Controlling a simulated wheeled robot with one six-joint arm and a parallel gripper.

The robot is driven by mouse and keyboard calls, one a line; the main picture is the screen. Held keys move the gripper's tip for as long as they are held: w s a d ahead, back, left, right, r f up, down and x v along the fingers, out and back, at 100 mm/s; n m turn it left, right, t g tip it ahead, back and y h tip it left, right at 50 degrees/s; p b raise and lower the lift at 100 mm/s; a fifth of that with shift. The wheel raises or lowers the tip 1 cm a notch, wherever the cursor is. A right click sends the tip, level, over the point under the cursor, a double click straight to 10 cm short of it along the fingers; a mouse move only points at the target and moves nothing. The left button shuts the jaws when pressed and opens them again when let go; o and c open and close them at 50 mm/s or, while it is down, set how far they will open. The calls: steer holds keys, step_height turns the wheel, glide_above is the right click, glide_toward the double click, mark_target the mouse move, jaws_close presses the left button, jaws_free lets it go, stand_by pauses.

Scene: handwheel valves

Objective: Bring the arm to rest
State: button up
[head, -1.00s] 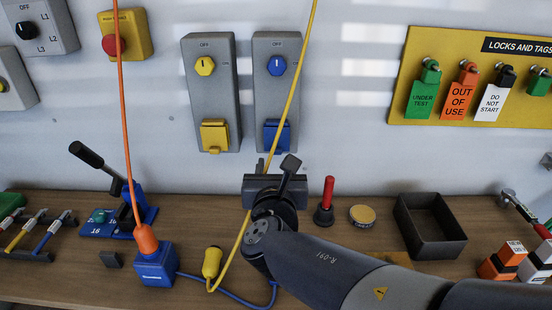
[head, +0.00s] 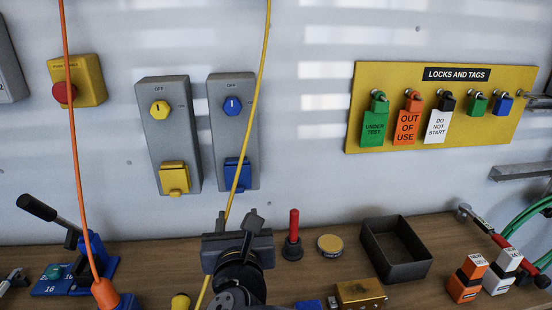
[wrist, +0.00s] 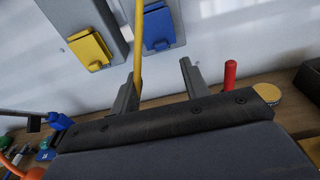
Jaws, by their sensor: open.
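My gripper (head: 238,222) is at the lower middle of the head view, above the wooden bench and in front of the wall. Its two dark fingers stand apart with nothing held between them. In the wrist view my gripper (wrist: 160,80) shows both fingers, spread and pointing toward the wall. A yellow cable (head: 258,75) hangs down close to it; in the wrist view the cable (wrist: 138,40) runs down by the left finger. Whether they touch I cannot tell.
Grey switch boxes with a yellow socket (head: 174,178) and a blue socket (head: 236,174) are on the wall. A red-handled tool (head: 293,235), a round tin (head: 330,245) and a black tray (head: 397,275) stand right of my gripper. An orange cable (head: 75,150) hangs left.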

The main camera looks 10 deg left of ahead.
mark_target(239, 192)
steer(key=x, duration=0.9)
steer(key=shift+w+f, duration=0.15)
steer(key=shift+w, duration=0.15)
steer(key=shift+w+a+r+p, duration=0.1)
steer(key=shift+r+p, duration=0.2)
steer(key=shift+p, duration=0.35)
steer(key=shift+s+r+g+p, duration=0.15)
steer(key=shift+s+g+p, duration=0.15)
steer(key=shift+p, duration=1.05)
steer(key=shift+f+g, duration=0.25)
steer(key=shift+g, duration=0.05)
steer(key=b, duration=0.2)
steer(key=t+b, duration=0.1)
steer(key=b, duration=0.1)
steer(key=shift+w+f, duration=0.2)
steer(key=shift+f, duration=0.2)
